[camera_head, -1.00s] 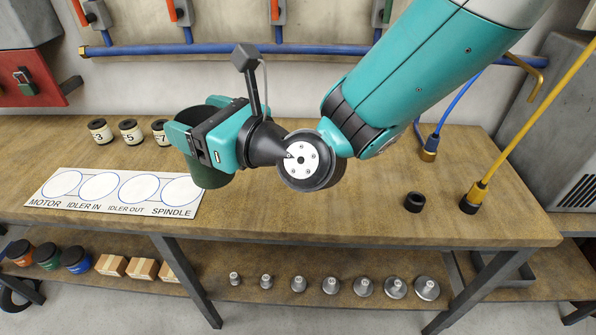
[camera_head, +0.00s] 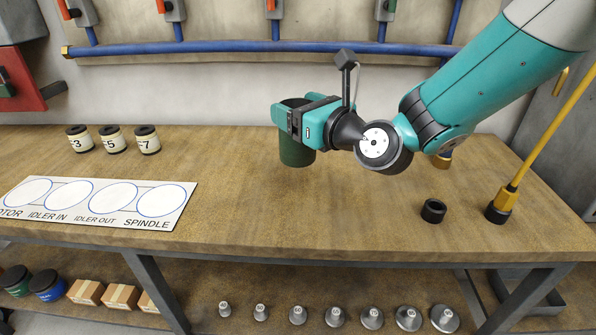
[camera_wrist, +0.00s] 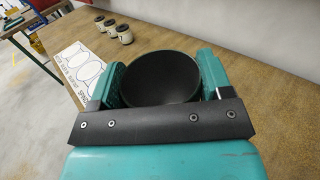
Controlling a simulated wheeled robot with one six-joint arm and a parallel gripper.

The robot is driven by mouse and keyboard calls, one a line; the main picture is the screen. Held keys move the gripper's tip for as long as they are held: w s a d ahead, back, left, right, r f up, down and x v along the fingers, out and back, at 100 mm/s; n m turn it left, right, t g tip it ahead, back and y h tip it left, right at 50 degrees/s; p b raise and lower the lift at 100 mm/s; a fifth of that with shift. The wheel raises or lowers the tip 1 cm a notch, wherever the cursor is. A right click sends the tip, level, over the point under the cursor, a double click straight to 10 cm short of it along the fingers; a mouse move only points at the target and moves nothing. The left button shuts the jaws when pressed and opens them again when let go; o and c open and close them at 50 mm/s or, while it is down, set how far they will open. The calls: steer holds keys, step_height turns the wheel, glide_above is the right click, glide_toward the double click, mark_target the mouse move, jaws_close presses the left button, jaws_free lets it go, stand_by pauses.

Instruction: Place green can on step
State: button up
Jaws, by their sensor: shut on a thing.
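The green can (camera_head: 297,150) is dark green, open at the top and upright. My gripper (camera_head: 292,116) is shut on it, with one jaw on each side near the rim. In the head view the can is over the middle of the wooden bench; whether its base touches the top is hard to tell. The wrist view shows the can's dark, empty inside (camera_wrist: 160,78) between the teal jaws. I cannot make out which surface is the step.
A white sheet with circles (camera_head: 98,207) lies at the left of the bench (camera_head: 300,225). Several numbered pots (camera_head: 112,139) stand behind it.

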mark_target(298, 159)
step_height(298, 159, down, 10)
steer(key=b, duration=0.4)
steer(key=shift+f+b, duration=0.1)
steer(key=shift+b, duration=0.2)
steer(key=shift+f, duration=0.1)
steer(key=o, duration=1.3)
